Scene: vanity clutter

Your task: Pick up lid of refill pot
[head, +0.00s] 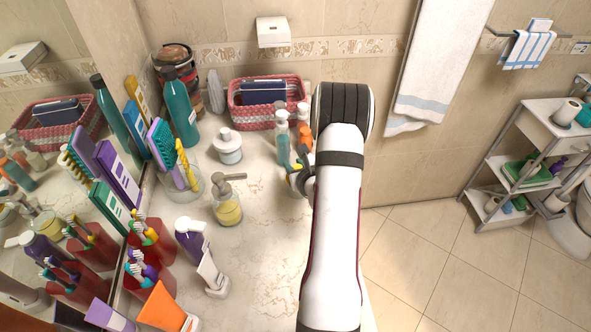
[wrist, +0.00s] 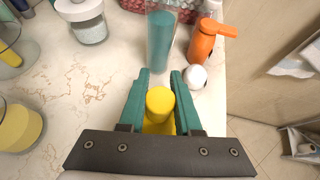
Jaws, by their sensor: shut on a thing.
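My gripper (wrist: 160,88) has teal fingers, one on each side of a yellow knob-like piece (wrist: 160,101), which I take to be the lid of the refill pot. The fingers are shut on it. Its lower part is hidden by the gripper's dark bar. In the head view my gripper (head: 298,178) is low over the right side of the counter, with a little yellow showing at the fingers. The pot itself is mostly hidden by my gripper and arm, and I cannot tell whether the lid still touches it.
A teal bottle (wrist: 161,40), an orange pump bottle (wrist: 205,42) and a white-topped item (wrist: 193,77) stand just beyond my fingers. A white-lidded jar (head: 228,146) and a yellow soap dispenser (head: 228,209) stand to the left. A pink basket (head: 243,118) is behind. The counter's right edge is close.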

